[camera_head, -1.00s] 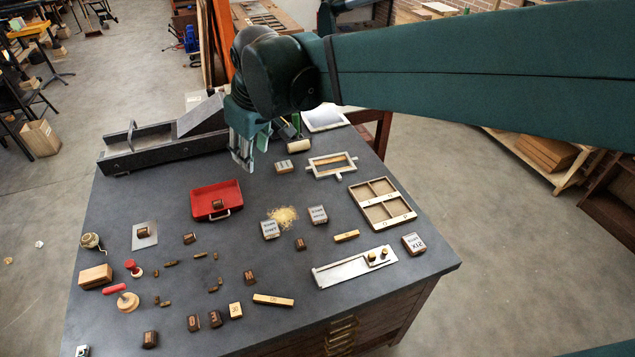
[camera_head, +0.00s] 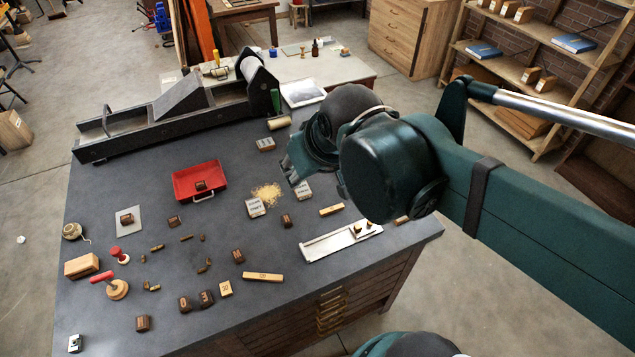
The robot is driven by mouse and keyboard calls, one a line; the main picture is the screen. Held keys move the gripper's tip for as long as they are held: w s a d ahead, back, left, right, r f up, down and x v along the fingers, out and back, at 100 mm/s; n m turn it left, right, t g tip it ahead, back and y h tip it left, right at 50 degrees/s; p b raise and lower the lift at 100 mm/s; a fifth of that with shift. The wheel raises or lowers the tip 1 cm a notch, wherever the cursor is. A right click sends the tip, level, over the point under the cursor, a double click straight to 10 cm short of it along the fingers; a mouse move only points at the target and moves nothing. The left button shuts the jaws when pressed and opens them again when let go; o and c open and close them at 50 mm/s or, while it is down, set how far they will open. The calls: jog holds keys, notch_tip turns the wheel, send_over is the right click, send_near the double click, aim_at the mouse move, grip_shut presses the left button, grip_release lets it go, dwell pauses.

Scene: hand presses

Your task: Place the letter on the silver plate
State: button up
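The silver plate (camera_head: 122,231) is a small flat grey square on the left of the dark table. A brown letter block (camera_head: 127,219) sits on it. Another brown letter block (camera_head: 201,185) lies in the red tray (camera_head: 180,188). Several more letter blocks stand on the table, among them a brown one (camera_head: 174,221) right of the plate and a dark one (camera_head: 207,298) near the front. My gripper (camera_head: 291,174) is above the table, right of the red tray and far from the plate. Its fingers are small and partly hidden by my wrist, so its opening is unclear.
A long dark press (camera_head: 150,128) runs along the back left. Stamps with red handles (camera_head: 116,251) and a wooden block (camera_head: 82,265) stand left of front. A silver composing tray (camera_head: 330,246) is at the right. My arm hides the table's right back part.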

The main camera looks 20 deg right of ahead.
jog(key=shift+m+t, duration=0.3)
jog(key=shift+m, duration=0.3)
jog(key=shift+s+d+f, duration=0.3)
jog(key=shift+s+f, duration=0.05)
jog(key=shift+s, duration=0.25)
jog(key=shift+s+d+f, duration=0.3)
jog(key=shift+s+f, duration=0.1)
jog(key=shift+s, duration=0.15)
jog(key=shift+s+d+f, duration=0.3)
jog(key=shift+s+f, duration=0.05)
jog(key=shift+s, duration=0.25)
jog(key=shift+f, duration=0.1)
notch_tip(320, 180, down, 26)
jog(key=b, duration=2.6)
jog(key=shift+f, duration=0.1)
